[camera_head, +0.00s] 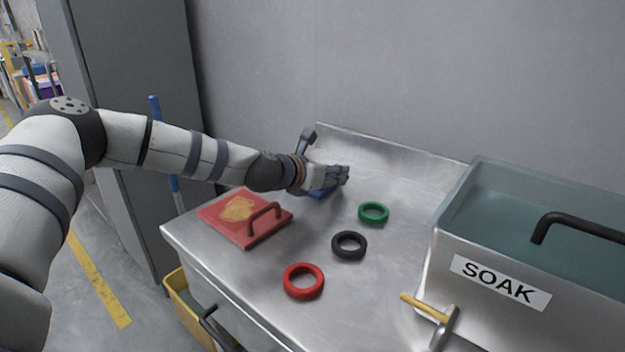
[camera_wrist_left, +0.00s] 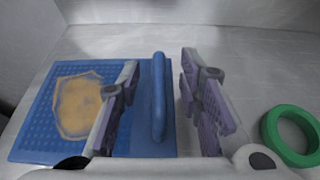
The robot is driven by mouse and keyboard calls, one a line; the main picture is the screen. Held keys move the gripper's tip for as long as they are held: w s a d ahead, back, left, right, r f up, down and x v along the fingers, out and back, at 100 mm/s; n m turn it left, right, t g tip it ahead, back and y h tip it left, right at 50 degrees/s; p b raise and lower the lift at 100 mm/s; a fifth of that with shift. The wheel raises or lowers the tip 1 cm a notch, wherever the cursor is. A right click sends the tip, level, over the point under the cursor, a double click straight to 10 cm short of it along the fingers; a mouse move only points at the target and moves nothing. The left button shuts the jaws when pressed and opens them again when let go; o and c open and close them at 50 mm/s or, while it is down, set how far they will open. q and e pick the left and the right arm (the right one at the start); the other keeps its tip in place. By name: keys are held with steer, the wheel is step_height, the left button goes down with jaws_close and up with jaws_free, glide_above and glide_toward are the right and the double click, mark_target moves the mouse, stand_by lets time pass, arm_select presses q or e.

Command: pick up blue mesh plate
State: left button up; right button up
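The blue mesh plate (camera_wrist_left: 40,115) lies on the metal counter in the left wrist view, with a tan patch on its mesh and a raised blue handle (camera_wrist_left: 158,95). My left gripper (camera_head: 343,175) is over the plate at the back of the counter. In the left wrist view its two fingers (camera_wrist_left: 158,100) are apart, one on each side of the handle, with visible gaps to it. My right gripper is not in view.
A red plate with a handle (camera_head: 222,211) lies nearer on the counter. Green (camera_head: 373,204), black (camera_head: 349,236) and red (camera_head: 290,282) rings lie to the right. The SOAK tank (camera_head: 445,245) stands at right, near a yellow-handled tool (camera_head: 425,308). A wall closes the back.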

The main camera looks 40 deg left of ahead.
arm_select(q)
steer(key=shift+r, duration=0.15)
jaws_close()
